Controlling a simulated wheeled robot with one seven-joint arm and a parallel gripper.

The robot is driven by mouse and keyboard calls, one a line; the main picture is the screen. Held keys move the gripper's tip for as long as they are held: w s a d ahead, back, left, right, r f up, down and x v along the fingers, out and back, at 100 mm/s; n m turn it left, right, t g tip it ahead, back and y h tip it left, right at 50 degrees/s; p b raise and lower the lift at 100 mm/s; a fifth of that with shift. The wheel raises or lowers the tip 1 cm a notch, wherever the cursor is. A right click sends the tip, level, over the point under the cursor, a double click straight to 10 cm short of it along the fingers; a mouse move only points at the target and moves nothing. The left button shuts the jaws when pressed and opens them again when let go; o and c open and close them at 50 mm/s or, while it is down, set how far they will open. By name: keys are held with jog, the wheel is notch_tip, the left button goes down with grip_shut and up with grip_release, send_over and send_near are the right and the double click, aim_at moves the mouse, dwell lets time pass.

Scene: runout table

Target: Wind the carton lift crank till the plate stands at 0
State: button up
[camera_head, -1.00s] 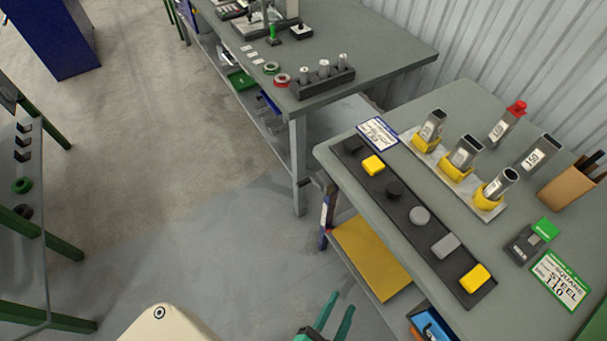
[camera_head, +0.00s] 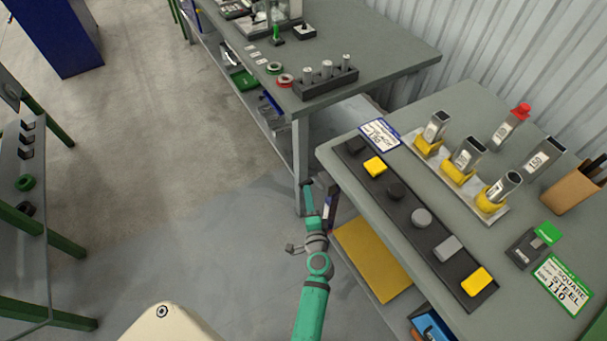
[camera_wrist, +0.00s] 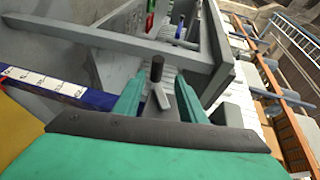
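The crank (camera_wrist: 157,72) shows in the wrist view as a dark upright knob on a grey arm, between my fingertips and seemingly beyond them. My gripper (camera_wrist: 160,88) has its two green fingers apart, one on each side of it; I see no contact. In the head view my gripper (camera_head: 309,192) is at the left edge of the right table, where the crank is largely hidden. A yellow plate (camera_head: 370,262) lies level below the tabletop. A blue post with a white scale (camera_wrist: 45,84) stands beside it; the reading is too small to tell.
The right table (camera_head: 400,150) carries a black button strip (camera_head: 436,236), metal tubes in yellow holders and a green sign. Another grey table (camera_head: 390,65) stands behind; its leg (camera_head: 301,150) is close to my gripper.

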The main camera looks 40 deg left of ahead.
jog(key=shift+w+a+r, duration=0.1)
jog(key=shift+w+a, duration=0.25)
jog(key=shift+a, duration=0.35)
jog(key=x, duration=0.9)
jog(key=shift+w+a, duration=0.25)
jog(key=shift+c, duration=0.2)
grip_shut()
